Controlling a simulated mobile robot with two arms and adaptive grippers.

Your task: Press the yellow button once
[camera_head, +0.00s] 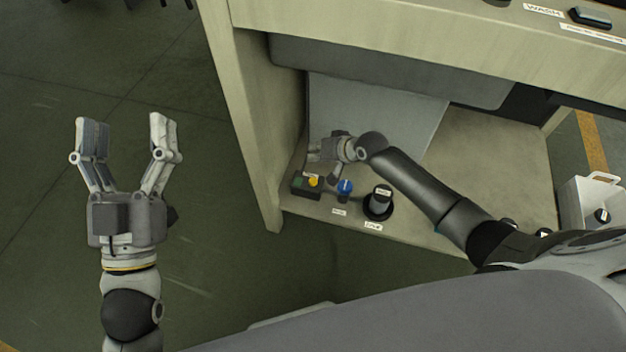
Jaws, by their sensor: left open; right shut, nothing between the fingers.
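The yellow button (313,181) sits on a small dark box (306,190) on the bench's lower shelf, near its left front corner. A small green spot shows beside it on the same box. My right gripper (313,152) is shut and empty, just behind and above the box. I cannot tell whether it touches anything there. My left gripper (123,140) is open and empty, out over the floor at the left, well away from the bench.
A blue knob (345,187) and a black round knob (379,201) stand right of the box. A grey panel (375,112) leans behind. The bench's left side wall (250,125) and overhanging top (420,45) enclose the shelf. A white container (592,203) stands at the right.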

